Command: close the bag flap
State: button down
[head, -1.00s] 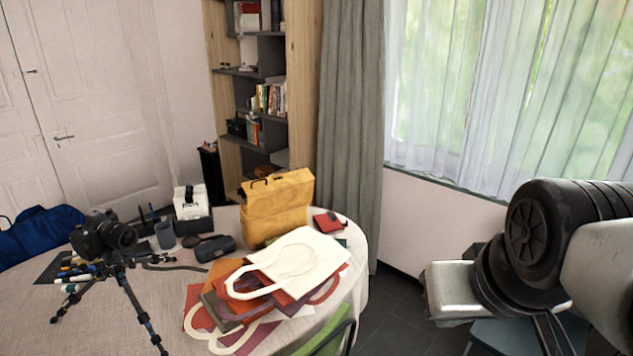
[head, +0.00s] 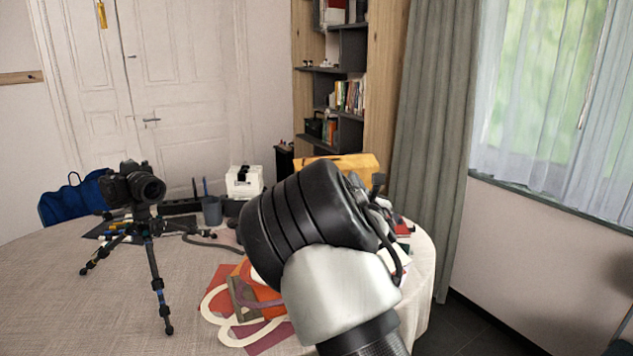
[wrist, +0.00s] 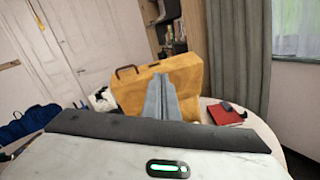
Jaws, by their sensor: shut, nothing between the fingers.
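The tan-yellow bag (wrist: 135,93) stands upright on the round table, straight ahead in the wrist view. Its dark handle (wrist: 124,70) shows at the top left edge. In the head view only the top of the bag (head: 345,162) shows, as my arm hides the rest. My gripper (wrist: 161,80) is shut and empty. Its fingers overlap the middle of the bag in the wrist view; I cannot tell whether they touch it. In the head view my arm covers the fingers. How the flap lies is not clear.
A camera on a tripod (head: 134,188) stands at the left of the table (head: 60,290). Flat cloth totes (head: 240,300) lie at the front, partly behind my arm. A red item (wrist: 223,115) lies right of the bag. A white box (head: 243,182) and a grey cup (head: 212,211) stand behind.

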jog(key=a+f+n+y+b, duration=0.1)
jog(key=a+f+n+y, duration=0.15)
jog(key=a+n, duration=0.45)
jog(key=r+x, duration=0.1)
jog(key=x, duration=1.3)
jog(key=shift+w+a+t+y, duration=0.25)
jog(key=shift+a+t+y, duration=0.05)
jog(key=shift+a+y, duration=0.15)
jog(key=shift+r, duration=0.1)
jog(key=shift+a+r, duration=0.1)
jog(key=shift+r, duration=0.05)
